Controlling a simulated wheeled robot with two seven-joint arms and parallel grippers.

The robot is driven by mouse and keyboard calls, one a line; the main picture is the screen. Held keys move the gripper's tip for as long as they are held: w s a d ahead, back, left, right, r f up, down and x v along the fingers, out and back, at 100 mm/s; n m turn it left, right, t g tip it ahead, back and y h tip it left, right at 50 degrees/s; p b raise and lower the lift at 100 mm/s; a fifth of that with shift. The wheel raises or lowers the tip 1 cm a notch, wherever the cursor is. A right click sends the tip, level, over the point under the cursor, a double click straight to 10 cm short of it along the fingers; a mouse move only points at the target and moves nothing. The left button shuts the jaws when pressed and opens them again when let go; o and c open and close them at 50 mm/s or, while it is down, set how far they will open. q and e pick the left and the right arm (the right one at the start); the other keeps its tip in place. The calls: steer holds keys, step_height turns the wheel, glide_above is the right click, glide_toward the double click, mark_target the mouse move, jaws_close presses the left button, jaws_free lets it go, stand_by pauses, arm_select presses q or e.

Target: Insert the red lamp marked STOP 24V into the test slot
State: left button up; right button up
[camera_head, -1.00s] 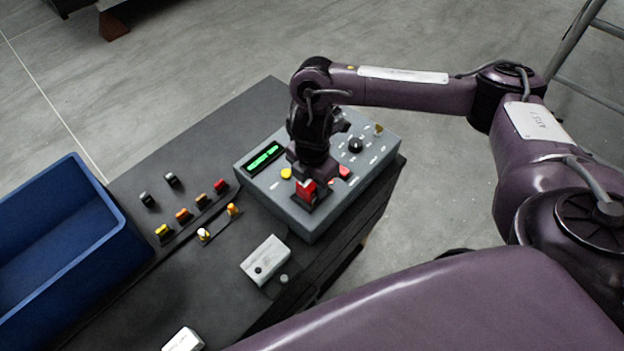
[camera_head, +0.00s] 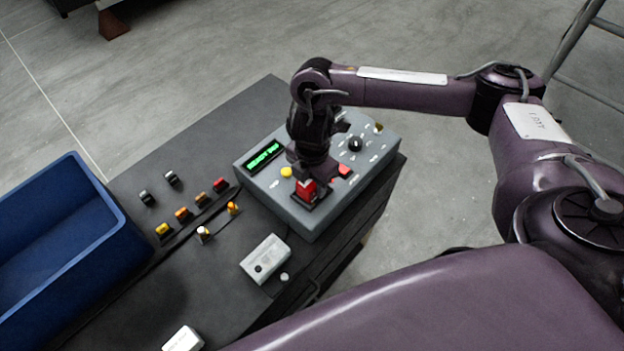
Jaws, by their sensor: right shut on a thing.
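The red lamp (camera_head: 305,190) is upright at the front corner of the grey test box (camera_head: 310,222), over a dark square that looks like the test slot (camera_head: 318,203). How deep it sits, I cannot tell. My right gripper (camera_head: 306,178) comes down from above and is shut on the red lamp; its fingers hide part of it. The lamp's marking is too small to read. The box has a lit green display (camera_head: 264,156), a yellow button (camera_head: 286,172), a red button (camera_head: 345,170) and a black knob (camera_head: 355,145). My left gripper is out of view.
Several small coloured lamps (camera_head: 182,214) stand in a row on the dark bench (camera_head: 150,290), left of the box. A blue bin (camera_head: 122,235) is at the left. A white box (camera_head: 265,259) lies in front of the test box. The far bench top is clear.

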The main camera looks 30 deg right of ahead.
stand_by(0.4)
steer(key=shift+r+p, duration=0.35)
steer(key=shift+p, duration=0.2)
steer(key=shift+p, duration=0.35)
stand_by(0.9)
steer(key=shift+f+b, duration=0.5)
steer(key=shift+f, duration=0.2)
steer(key=o, duration=0.8)
steer(key=shift+c, duration=0.2)
steer(key=shift+r, duration=0.1)
